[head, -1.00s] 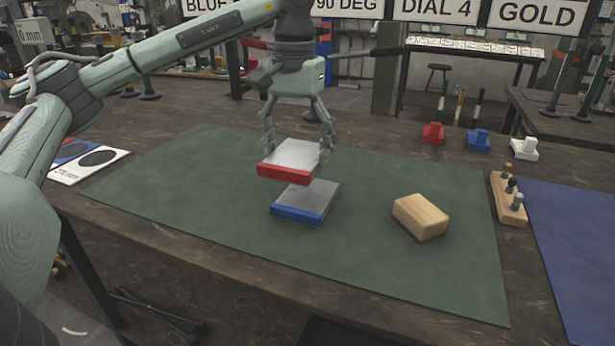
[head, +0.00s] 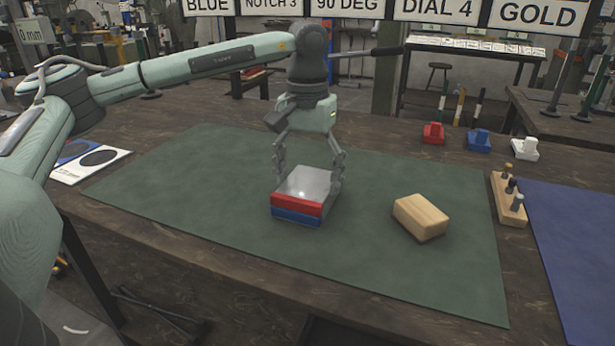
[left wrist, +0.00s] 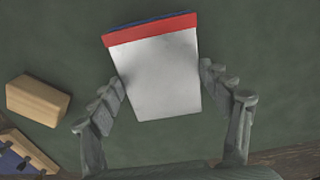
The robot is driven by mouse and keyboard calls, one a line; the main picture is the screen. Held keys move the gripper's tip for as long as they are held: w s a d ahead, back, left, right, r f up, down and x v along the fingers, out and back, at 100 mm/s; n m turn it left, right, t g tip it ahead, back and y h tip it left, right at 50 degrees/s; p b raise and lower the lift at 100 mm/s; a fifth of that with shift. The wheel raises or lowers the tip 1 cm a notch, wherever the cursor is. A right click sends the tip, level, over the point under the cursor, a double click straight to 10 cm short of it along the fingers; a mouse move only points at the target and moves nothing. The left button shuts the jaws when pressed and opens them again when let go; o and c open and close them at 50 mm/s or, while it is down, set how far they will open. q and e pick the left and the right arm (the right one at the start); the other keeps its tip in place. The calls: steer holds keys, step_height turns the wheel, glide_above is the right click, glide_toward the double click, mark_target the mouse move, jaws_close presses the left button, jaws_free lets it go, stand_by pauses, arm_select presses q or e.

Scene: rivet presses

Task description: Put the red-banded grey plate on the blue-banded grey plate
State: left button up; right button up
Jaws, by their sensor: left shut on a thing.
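The red-banded grey plate (head: 305,187) lies flat on, or right above, the blue-banded grey plate, and I cannot see a gap between them. The blue-banded plate (head: 297,217) rests on the green mat, mostly hidden; its blue band shows just below the red one. In the left wrist view the red-banded plate (left wrist: 164,77) covers nearly all of the other, with a thin blue edge (left wrist: 150,22) showing beyond the red band. My left gripper (head: 308,172) is shut on the red-banded plate, one finger at each side; it also shows in the left wrist view (left wrist: 163,98). My right gripper is not in view.
A wooden block (head: 420,217) lies on the green mat (head: 180,190) to the right of the plates. A wooden holder with pegs (head: 508,200) and a blue mat (head: 580,240) lie further right. Red, blue and white blocks stand behind. The mat's left part is clear.

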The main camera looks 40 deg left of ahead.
mark_target(307, 184)
arm_select(q)
steer(key=o, duration=1.5)
steer(key=shift+c, duration=0.2)
steer(key=o, duration=0.3)
steer(key=shift+o, duration=0.2)
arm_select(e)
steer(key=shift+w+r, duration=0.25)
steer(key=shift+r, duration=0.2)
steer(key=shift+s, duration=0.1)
arm_select(q)
steer(key=shift+r, duration=0.15)
step_height(307, 184, up, 2)
step_height(307, 184, up, 10)
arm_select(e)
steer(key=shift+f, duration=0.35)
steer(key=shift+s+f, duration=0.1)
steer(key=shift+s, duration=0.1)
